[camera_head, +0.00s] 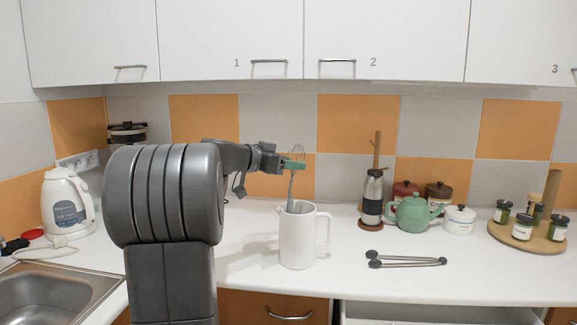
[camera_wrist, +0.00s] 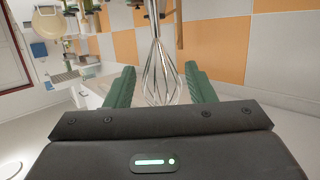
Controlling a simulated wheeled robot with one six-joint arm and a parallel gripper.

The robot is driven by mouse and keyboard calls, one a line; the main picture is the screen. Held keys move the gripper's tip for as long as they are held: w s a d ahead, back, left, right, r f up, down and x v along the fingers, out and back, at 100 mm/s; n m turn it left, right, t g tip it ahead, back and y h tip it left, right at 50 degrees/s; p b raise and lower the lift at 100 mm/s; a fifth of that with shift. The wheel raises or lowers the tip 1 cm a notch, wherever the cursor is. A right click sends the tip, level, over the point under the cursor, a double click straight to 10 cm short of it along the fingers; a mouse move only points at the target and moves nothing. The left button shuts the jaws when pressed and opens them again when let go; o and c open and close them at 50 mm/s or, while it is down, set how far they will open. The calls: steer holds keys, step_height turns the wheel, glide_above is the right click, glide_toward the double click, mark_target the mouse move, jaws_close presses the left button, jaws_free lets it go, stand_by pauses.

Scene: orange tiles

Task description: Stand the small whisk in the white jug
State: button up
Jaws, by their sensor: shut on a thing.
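The small whisk (camera_head: 291,184) is upright, with its wire loops at the top and its handle pointing down. My gripper (camera_head: 293,165), with green fingers, is shut on it just below the loops, above the white jug (camera_head: 297,242). The handle's lower end is at the jug's open mouth, and its tip seems to be just inside the rim; I cannot tell how deep. The jug stands upright on the counter with its handle to the right. In the wrist view, the whisk's wires (camera_wrist: 160,75) show between the two green fingers (camera_wrist: 160,88).
Metal tongs (camera_head: 405,261) lie on the counter right of the jug. Behind are a coffee grinder (camera_head: 372,195), a green teapot (camera_head: 413,214) and canisters. A round board with jars (camera_head: 528,235) is far right. A kettle (camera_head: 68,207) and a sink (camera_head: 50,297) are left.

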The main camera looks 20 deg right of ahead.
mark_target(290, 176)
steer(key=shift+f+b, duration=2.95)
steer(key=shift+b, duration=0.35)
steer(key=o, duration=1.1)
steer(key=shift+c, duration=0.2)
steer(key=v, duration=1.4)
steer(key=shift+d, duration=0.1)
steer(key=x, duration=1.4)
steer(key=shift+r+p, duration=0.55)
steer(key=shift+p, duration=0.15)
steer(key=shift+r+p, duration=0.5)
steer(key=shift+p, duration=0.1)
